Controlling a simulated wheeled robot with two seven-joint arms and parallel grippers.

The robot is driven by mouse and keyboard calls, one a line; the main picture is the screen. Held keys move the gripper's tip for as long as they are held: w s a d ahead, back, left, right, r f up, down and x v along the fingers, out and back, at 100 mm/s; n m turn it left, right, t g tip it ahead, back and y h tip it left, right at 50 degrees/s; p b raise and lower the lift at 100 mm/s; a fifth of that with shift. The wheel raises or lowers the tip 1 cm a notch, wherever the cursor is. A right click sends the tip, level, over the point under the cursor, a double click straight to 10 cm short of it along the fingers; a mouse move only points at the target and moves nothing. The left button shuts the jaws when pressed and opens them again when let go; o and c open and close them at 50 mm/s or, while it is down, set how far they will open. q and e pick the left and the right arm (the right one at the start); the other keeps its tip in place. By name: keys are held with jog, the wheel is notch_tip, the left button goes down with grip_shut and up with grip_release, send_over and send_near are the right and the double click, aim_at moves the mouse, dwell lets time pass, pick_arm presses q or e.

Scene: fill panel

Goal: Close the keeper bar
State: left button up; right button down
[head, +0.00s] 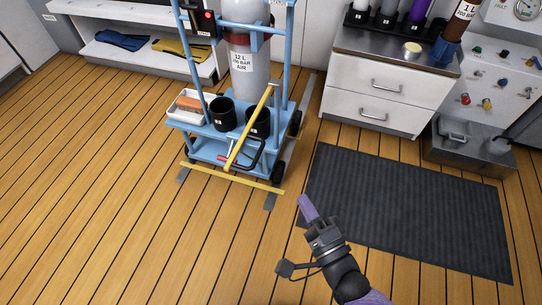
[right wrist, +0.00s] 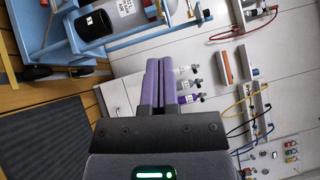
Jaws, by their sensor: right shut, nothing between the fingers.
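A blue trolley (head: 215,131) stands at the upper middle of the head view and holds a grey cylinder (head: 243,70). A yellow bar (head: 249,127), which looks like the keeper bar, slants up at the trolley's front right, in front of a black cup. I cannot tell how it is hinged or latched. My right gripper (head: 307,207) has purple fingers, which are together and empty. It is over the floor, below and right of the trolley, apart from the bar. The fingers also show in the right wrist view (right wrist: 157,84). My left gripper is not in view.
A second yellow bar (head: 232,178) runs low along the trolley's front. Black cups (head: 222,114) and a white tray (head: 190,105) sit on the trolley. A dark mat (head: 408,211) lies right of my gripper. A drawer cabinet (head: 380,95) stands behind it. The wooden floor at left is clear.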

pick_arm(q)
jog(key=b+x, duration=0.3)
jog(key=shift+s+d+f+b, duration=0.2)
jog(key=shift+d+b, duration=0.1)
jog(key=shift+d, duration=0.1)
pick_arm(e)
jog(key=w+a+r, duration=0.1)
jog(key=w+a, duration=0.6)
jog(key=w, duration=0.1)
jog(key=shift+w+r, duration=0.2)
jog(key=shift+r, duration=0.15)
